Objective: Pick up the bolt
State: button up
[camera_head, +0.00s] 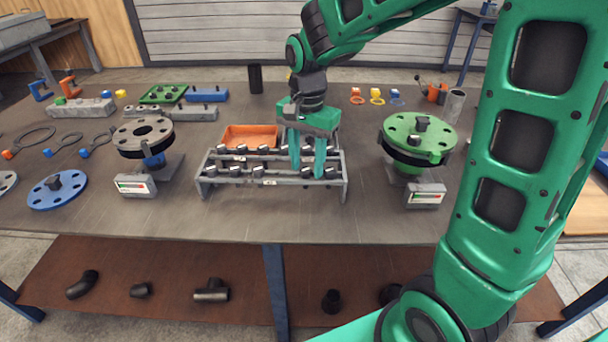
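Several dark-headed bolts stand in two rows in a grey metal rack (272,182) at the middle of the table. One bolt (259,171) is in the front row, left of my gripper. My green gripper (307,172) points down over the right half of the rack. Its two fingers are apart, with a gap between them. The fingertips are down at the level of the bolt heads, near the front row. A bolt (330,172) is just right of the fingers. I cannot tell whether a bolt is between the fingertips.
An orange tray (249,135) lies behind the rack. A grey flange (143,134) on a stand is to the left, a green flange (419,134) on a stand to the right. A blue disc (57,189) lies front left. A black cylinder (255,79) stands at the back.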

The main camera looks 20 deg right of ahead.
grip_shut()
jog(key=shift+r, duration=0.1)
